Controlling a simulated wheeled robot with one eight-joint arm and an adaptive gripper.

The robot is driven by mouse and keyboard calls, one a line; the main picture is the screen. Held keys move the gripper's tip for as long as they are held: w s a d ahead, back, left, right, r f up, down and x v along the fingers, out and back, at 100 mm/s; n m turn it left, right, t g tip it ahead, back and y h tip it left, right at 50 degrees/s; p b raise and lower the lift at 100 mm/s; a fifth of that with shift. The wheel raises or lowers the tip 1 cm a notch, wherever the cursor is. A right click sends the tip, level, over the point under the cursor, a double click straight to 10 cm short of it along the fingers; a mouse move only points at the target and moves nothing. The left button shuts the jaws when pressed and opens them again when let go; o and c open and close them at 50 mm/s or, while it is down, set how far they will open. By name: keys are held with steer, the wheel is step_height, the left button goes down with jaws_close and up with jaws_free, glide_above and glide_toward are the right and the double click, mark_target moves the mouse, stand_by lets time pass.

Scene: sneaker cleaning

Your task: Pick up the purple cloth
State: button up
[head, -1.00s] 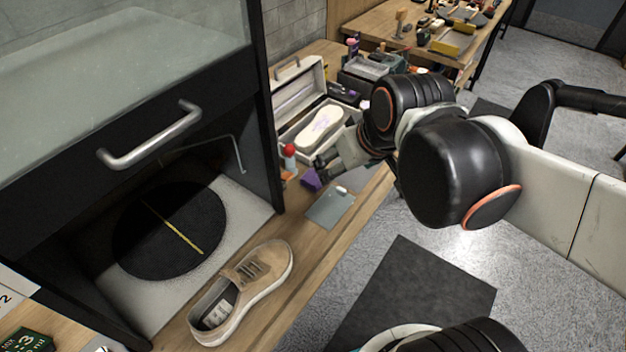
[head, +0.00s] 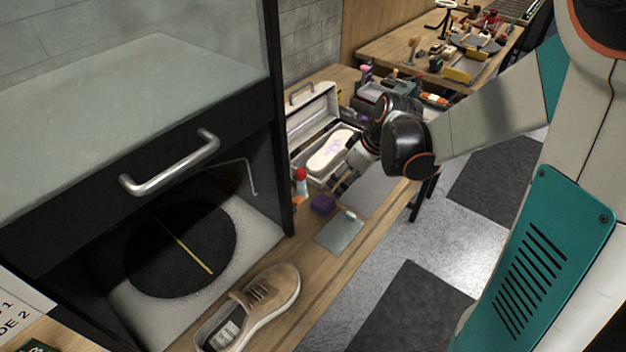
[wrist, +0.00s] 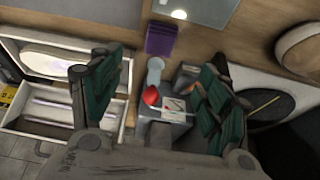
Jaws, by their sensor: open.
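The purple cloth (head: 323,204) is a small folded block on the wooden bench, beside a flat grey plate. In the wrist view the purple cloth (wrist: 161,39) lies beyond my fingertips, near the top middle. My gripper (wrist: 160,85) is open, with its two green-padded fingers spread wide and nothing held between them. In the head view my gripper (head: 343,180) is small and partly hidden by my arm, up and to the right of the cloth. The cloth and the fingers are apart.
A red-topped bottle (head: 300,176) stands close to the cloth, and shows between my fingers in the wrist view. An open white case (head: 318,130) sits behind. A tan sneaker (head: 262,297) and a dark cabinet (head: 275,160) flank the bench. The grey plate (head: 340,232) is in front.

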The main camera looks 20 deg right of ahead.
steer(key=b, duration=0.3)
glide_above(325, 202)
steer(key=s+d, duration=0.2)
step_height(325, 202, down, 8)
steer(key=shift+s+r, duration=0.1)
steer(key=shift+s, duration=0.05)
steer(key=shift+b+x, duration=1.2)
steer(key=shift+x, duration=1.65)
steer(key=shift+a+r, duration=0.15)
steer(key=shift+r, duration=0.05)
steer(key=c, duration=1)
